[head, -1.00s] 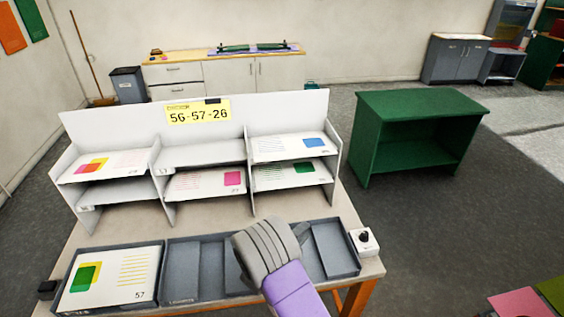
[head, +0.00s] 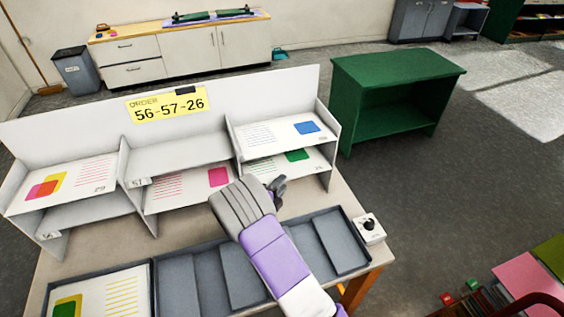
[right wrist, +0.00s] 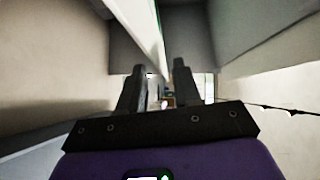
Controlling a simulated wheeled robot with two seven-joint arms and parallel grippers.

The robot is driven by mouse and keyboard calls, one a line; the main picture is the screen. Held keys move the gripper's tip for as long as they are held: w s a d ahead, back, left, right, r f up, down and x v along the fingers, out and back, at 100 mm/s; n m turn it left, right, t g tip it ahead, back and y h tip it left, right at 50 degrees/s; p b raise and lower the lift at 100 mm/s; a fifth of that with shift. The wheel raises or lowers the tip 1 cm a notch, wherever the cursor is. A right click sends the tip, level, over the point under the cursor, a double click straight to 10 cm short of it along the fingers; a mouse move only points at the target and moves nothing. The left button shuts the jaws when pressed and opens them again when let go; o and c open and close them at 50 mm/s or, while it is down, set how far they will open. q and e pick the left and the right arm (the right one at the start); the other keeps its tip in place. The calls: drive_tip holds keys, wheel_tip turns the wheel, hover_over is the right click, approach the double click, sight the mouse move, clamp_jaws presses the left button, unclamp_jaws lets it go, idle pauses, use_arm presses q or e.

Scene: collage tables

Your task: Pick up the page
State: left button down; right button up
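My right gripper (head: 279,187) is at the front of the lower right shelf slot, its dark fingers small in the head view. In the right wrist view its two fingers (right wrist: 159,72) stand apart with a gap between them. A pale thin edge runs toward that gap; I cannot tell whether it is page or shelf. My left gripper is out of view.
The white shelf (head: 225,92) carries a yellow order card (head: 167,104) reading 56-57-26. The grey tray (head: 333,240) in front holds a green-and-yellow page (head: 105,296) at left.

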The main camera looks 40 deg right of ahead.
drive_tip(key=x, duration=0.3)
drive_tip(key=shift+a, duration=0.1)
clamp_jaws()
